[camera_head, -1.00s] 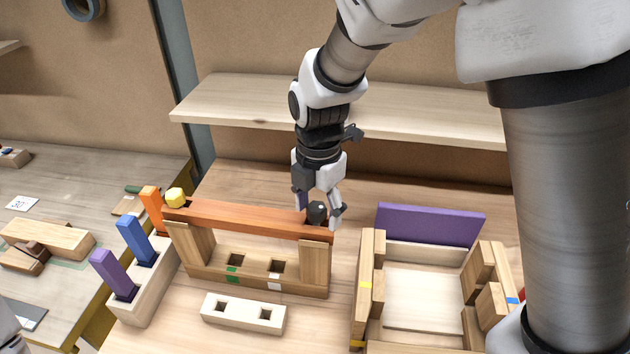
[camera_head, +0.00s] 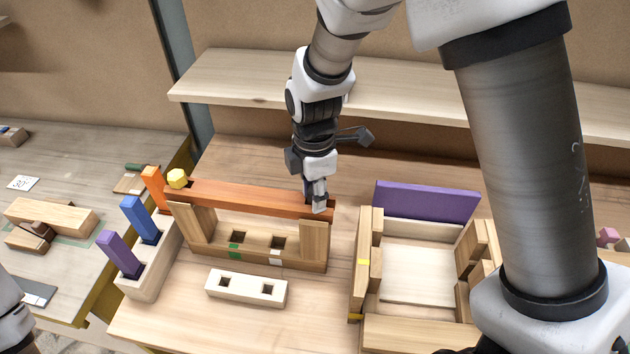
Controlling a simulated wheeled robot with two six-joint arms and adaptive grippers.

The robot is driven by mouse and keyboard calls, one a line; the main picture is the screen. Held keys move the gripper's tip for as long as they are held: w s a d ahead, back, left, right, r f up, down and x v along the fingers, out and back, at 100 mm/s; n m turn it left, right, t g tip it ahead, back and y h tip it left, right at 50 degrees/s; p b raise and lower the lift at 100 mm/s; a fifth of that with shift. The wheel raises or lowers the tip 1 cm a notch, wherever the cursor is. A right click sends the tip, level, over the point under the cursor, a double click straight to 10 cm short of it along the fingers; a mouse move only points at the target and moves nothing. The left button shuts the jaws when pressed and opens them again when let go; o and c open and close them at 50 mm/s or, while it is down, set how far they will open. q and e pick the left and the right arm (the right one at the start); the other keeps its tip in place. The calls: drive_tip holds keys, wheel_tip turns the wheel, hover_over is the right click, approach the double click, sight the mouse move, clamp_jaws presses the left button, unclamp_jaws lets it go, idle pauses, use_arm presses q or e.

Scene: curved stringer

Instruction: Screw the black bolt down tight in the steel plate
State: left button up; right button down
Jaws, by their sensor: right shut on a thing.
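A red-brown beam (camera_head: 245,196) lies across two wooden uprights, and I see no plate that is clearly steel. A yellow knob (camera_head: 177,179) stands at its left end. My right gripper (camera_head: 318,207) points down at the beam's right end, fingers closed, one in front of the other. It is shut on the black bolt, whose dark head the fingers almost wholly hide. How far the bolt sits in the beam cannot be seen. My left gripper is out of view; only a bit of my left arm shows at the left edge.
A pale block with two holes (camera_head: 246,288) lies in front. A rack (camera_head: 150,272) with purple, blue and orange pieces stands left. A wooden frame (camera_head: 366,262) with a purple board (camera_head: 426,202) is to the right. A shelf (camera_head: 260,85) runs behind my arm.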

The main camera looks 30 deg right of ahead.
drive_tip(key=shift+m, duration=0.9)
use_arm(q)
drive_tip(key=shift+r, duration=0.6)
use_arm(e)
drive_tip(key=shift+f+m, duration=0.2)
drive_tip(key=shift+m, duration=0.1)
